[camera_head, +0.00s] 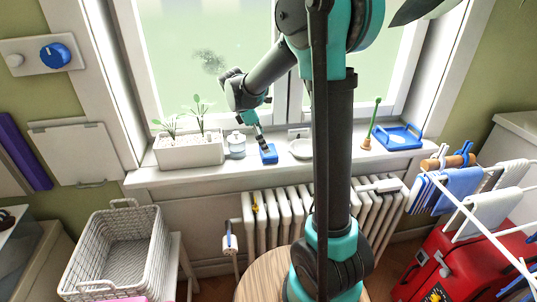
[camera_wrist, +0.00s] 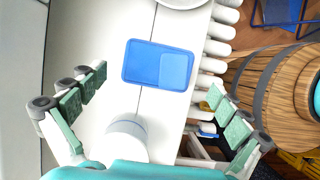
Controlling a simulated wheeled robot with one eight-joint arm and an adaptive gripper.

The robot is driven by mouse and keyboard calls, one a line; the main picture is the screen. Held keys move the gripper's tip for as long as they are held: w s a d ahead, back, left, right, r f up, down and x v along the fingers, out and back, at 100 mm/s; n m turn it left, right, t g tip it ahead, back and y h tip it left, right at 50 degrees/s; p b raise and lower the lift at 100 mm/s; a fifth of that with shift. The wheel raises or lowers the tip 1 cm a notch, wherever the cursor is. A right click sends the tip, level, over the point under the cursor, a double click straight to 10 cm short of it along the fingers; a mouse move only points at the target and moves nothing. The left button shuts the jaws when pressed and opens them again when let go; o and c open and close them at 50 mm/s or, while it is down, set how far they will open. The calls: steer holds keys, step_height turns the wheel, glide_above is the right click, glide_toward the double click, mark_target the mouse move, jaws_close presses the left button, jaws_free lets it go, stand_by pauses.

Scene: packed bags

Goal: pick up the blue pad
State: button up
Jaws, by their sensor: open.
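The blue pad (camera_head: 268,154) lies on the white window sill (camera_head: 180,177), close to the sill's front edge. In the wrist view the pad (camera_wrist: 145,62) is a flat blue rectangle with a lighter blue area at its right end. My gripper (camera_head: 262,142) is over the sill and overlaps the pad in the head view. In the wrist view my gripper (camera_wrist: 160,92) is open and empty, with green-padded fingers wide apart on either side, and the pad lies ahead between them. No contact with the pad shows.
A pale lidded jar (camera_head: 237,145) stands left of the pad, with a white planter (camera_head: 188,152) further left. A white dish (camera_head: 301,149) is to its right. A blue tray (camera_head: 418,143) and a green-handled plunger (camera_head: 367,143) are further right. A radiator (camera_head: 285,217) is below the sill.

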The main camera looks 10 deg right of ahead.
steer(key=shift+x, duration=1.9)
steer(key=shift+w+a, duration=0.1)
steer(key=shift+c, duration=0.6)
steer(key=c, duration=0.9)
